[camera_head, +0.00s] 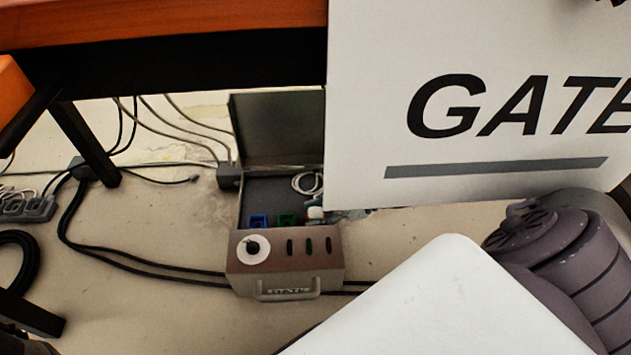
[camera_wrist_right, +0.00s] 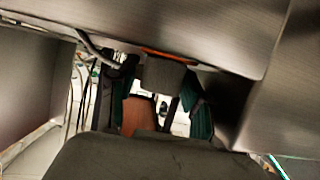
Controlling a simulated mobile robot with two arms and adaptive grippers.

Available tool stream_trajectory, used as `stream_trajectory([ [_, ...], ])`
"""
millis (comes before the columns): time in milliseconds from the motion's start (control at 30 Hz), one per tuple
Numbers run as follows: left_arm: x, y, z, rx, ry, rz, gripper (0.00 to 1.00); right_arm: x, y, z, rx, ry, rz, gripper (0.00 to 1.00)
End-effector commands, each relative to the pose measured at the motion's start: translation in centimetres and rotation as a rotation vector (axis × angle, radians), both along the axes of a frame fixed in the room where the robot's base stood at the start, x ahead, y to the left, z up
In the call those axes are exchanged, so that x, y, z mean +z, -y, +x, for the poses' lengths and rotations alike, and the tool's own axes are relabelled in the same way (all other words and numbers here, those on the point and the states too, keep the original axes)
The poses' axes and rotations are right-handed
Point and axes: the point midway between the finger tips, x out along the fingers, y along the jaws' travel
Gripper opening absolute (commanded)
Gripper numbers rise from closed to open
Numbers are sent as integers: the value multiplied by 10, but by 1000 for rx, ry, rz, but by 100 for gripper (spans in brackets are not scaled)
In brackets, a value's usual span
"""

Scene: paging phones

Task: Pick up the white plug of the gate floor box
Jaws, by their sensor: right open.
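The gate floor box (camera_head: 285,262) sits on the floor in the head view, its grey lid (camera_head: 275,128) standing open at the back. The white plug (camera_head: 315,212) shows small inside, at the right of the box, close to the lower edge of the sign. A green plug (camera_head: 287,218) and a blue plug (camera_head: 258,220) sit to its left. A coiled white cord (camera_head: 307,183) lies behind it. My right gripper (camera_wrist_right: 155,100) is open in the right wrist view. I cannot make out the white plug there. My left gripper is not in view.
A white GATE sign (camera_head: 480,120) hangs at the upper right. A desk (camera_head: 165,30) with a dark leg (camera_head: 85,145) stands at the upper left. Dark cables (camera_head: 130,260) run across the floor. A large white surface (camera_head: 445,300) covers the bottom right.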

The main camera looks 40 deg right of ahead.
Motion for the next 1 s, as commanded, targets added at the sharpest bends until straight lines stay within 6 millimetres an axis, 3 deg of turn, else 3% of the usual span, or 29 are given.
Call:
stream_trajectory([
  [133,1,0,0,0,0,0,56,1,0,0,0,0,0,47],
  [400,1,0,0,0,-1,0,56,1,0,0,0,0,0,2],
  [733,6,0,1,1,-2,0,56,6,0,0,0,1,0,1],
  [1000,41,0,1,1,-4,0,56,47,0,0,2,3,0,1],
])
